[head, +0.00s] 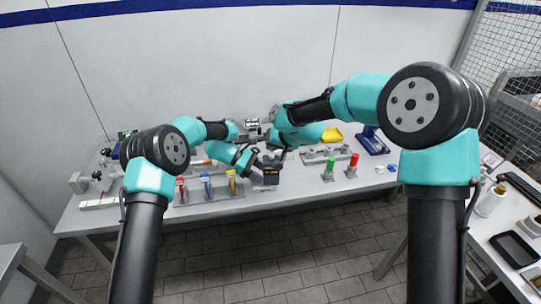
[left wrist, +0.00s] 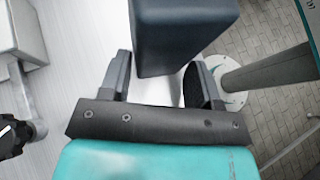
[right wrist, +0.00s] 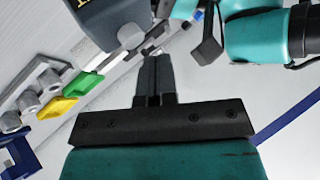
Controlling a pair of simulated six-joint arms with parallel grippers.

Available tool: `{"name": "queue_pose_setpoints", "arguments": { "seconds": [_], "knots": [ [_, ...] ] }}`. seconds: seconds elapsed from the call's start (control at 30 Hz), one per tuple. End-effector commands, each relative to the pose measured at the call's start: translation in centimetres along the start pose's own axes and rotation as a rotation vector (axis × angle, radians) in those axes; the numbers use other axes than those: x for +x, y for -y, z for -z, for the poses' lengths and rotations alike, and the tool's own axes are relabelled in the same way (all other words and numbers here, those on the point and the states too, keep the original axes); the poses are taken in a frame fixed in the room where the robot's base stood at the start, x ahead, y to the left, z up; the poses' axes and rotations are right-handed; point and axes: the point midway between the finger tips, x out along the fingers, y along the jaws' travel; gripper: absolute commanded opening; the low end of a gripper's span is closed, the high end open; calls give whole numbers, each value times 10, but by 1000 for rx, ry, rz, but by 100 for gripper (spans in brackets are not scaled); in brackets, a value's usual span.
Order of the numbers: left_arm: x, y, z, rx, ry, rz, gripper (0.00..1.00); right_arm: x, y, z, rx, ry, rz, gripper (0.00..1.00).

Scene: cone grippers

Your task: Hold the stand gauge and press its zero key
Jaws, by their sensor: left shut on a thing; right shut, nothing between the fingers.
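The stand gauge, a dark grey block, stands near the front middle of the table in the head view (head: 271,177). Its dark body fills the top middle of the left wrist view (left wrist: 182,35), between the fingers. My left gripper (head: 257,166) is shut on it; the fingers also show in the left wrist view (left wrist: 158,80). My right gripper (head: 281,153) is shut and empty, just behind the gauge. In the right wrist view its fingertips (right wrist: 152,56) are together, close to the gauge (right wrist: 112,18), which shows yellow lettering. I cannot make out the zero key.
Red, blue and yellow-topped items stand in a rack (head: 208,190) at the front left. A green cylinder (head: 330,164) and a red cylinder (head: 353,163) stand to the right. A yellow tray (head: 332,135) and a blue stand (head: 373,141) are behind them.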

Motion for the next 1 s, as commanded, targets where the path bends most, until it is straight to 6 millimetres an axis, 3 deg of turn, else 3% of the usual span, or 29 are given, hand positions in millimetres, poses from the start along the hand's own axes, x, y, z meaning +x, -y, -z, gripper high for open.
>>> {"name": "queue_pose_setpoints", "arguments": {
  "seconds": [1.0],
  "knots": [
    [0,0,0,0,0,0,44,7,-5,-5,0,0,0,0]
  ]
}}
